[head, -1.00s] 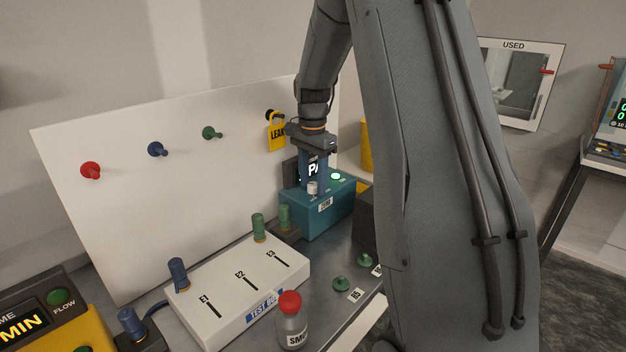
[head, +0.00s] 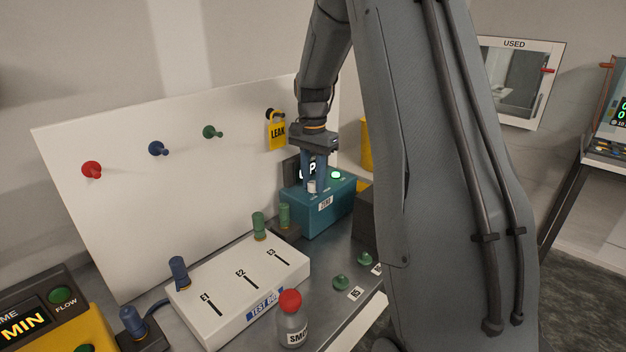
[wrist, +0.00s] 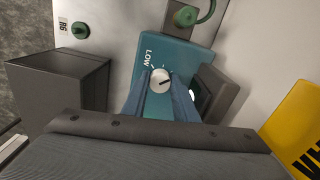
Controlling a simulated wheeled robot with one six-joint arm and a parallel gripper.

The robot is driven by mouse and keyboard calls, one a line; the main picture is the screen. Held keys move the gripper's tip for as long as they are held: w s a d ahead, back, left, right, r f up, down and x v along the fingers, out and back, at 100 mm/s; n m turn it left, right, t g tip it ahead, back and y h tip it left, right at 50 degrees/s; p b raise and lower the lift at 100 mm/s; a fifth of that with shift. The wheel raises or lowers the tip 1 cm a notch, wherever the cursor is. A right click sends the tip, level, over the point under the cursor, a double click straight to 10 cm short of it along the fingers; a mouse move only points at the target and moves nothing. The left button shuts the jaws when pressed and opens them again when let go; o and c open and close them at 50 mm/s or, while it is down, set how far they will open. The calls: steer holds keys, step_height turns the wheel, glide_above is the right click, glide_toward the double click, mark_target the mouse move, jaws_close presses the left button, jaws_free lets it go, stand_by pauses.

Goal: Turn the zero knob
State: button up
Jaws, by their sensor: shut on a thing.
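The zero knob is a small white round knob (head: 312,187) on the teal box (head: 318,222) with a ZERO label, at the back of the bench. In the wrist view the knob (wrist: 161,78) shows a dark pointer line and the word LOW beside it on the teal panel. My gripper (head: 316,180) comes down from above, its blue fingers shut on the knob. In the wrist view the fingers (wrist: 160,92) lie on either side of it. The display behind the box is partly hidden by my gripper.
The test box (head: 225,310), green pegs and a red-capped bottle (head: 292,325) stand in front.

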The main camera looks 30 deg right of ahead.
mark_target(313, 183)
steer(key=o, duration=1.1)
steer(key=shift+c, duration=0.2)
steer(key=shift+r, duration=0.1)
step_height(313, 183, up, 8)
steer(key=shift+f+b, duration=0.25)
steer(key=shift+b, duration=0.95)
steer(key=shift+r, duration=0.1)
